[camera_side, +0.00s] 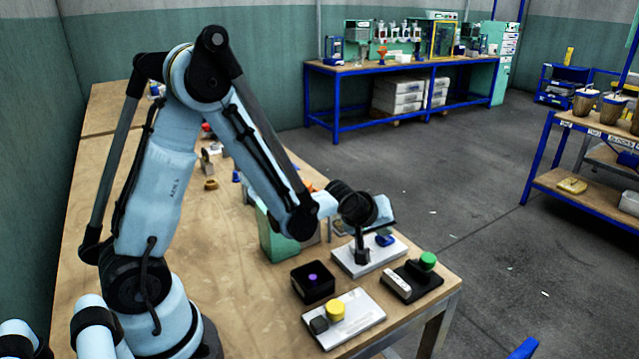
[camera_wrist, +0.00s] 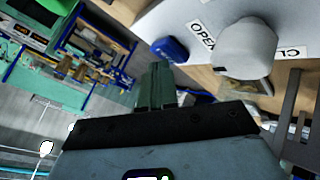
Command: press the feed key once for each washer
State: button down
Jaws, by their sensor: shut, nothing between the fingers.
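My gripper (camera_side: 361,257) is shut and empty, pointing down over a white plate (camera_side: 372,264) with a blue block (camera_side: 385,240); I cannot tell whether it touches the plate. In the wrist view my gripper (camera_wrist: 157,72) shows its fingers together, near the blue block (camera_wrist: 170,49). The white plate (camera_wrist: 200,12) there bears a pale round knob (camera_wrist: 246,47) between labels reading "OPEN" and "CL", the latter cut off. No key marked feed is readable, and I cannot make out any washer.
A black box with a purple button (camera_side: 313,278), a white plate with a yellow button (camera_side: 335,310) and dark block, and a black base with a green button (camera_side: 428,260) surround my gripper. A green box (camera_side: 278,240) stands behind. The wooden table's edge is close on the right.

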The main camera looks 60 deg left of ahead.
aim_at(382, 239)
dwell(0.4)
jog(key=shift+r, duration=0.9)
jog(key=shift+r, duration=2.5)
